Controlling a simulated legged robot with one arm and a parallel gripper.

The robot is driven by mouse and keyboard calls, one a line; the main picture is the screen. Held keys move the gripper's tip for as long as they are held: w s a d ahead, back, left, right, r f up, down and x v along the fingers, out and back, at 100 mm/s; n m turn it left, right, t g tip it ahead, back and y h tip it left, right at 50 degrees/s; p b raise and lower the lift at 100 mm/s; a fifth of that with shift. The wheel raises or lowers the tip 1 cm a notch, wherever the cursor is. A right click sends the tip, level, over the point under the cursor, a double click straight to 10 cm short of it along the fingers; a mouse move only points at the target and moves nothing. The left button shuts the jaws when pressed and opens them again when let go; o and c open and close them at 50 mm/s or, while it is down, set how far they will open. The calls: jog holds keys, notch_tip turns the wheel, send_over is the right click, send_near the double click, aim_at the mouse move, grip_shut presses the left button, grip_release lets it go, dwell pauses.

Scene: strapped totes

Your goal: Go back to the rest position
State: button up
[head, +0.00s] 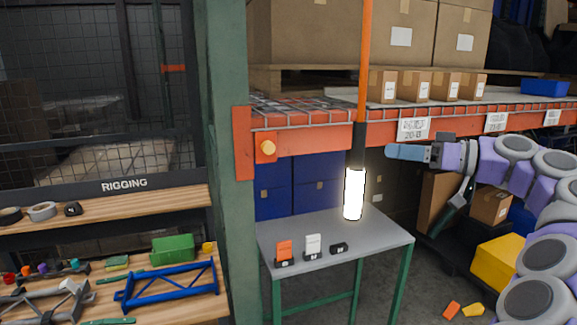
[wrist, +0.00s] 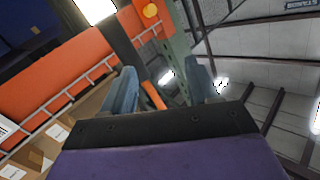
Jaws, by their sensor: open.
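My gripper (head: 400,152) is at the right of the head view, raised in front of the orange rack beam and pointing left. In the wrist view its two grey-blue fingers (wrist: 162,92) stand apart with nothing held between them. A glowing white lamp tube (head: 354,194) with a dark upper part and an orange pole (head: 365,60) stands upright over the small grey table, left of the gripper and apart from it. My purple and grey arm reaches in from the right edge.
The grey table (head: 370,238) holds orange (head: 284,250), white (head: 313,244) and black (head: 339,248) small items. A green post (head: 222,150) stands beside a RIGGING bench (head: 150,200) with tools. Rack shelves (head: 390,118) hold cartons. A yellow bin (head: 497,262) lies low at right.

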jog(key=s+a+f+m+g+h, duration=0.1)
jog(key=s+a+f+g, duration=0.1)
jog(key=s+a, duration=0.35)
jog(key=s+a+f+g+h, duration=0.1)
jog(key=s+a+f+g, duration=0.15)
jog(key=a, duration=0.55)
jog(key=s+a+f+m+g+h, duration=0.1)
jog(key=s+a+f+g, duration=0.15)
jog(key=a, duration=0.35)
jog(key=s+a+f+m+g+h, duration=0.15)
jog(key=s+a+f+h, duration=0.25)
jog(key=s+f, duration=0.7)
jog(key=s+d+f+m+g+h, duration=0.1)
jog(key=s+d+f+h, duration=0.3)
jog(key=s+f, duration=0.5)
jog(key=s+d+f+m+h, duration=0.4)
jog(key=s+d+f, duration=0.4)
jog(key=s, duration=0.3)
jog(key=shift+s+d+f+m+g, duration=0.2)
jog(key=shift+s+f+m+g, duration=0.05)
jog(key=shift+f+m+g, duration=0.1)
jog(key=shift+w, duration=0.15)
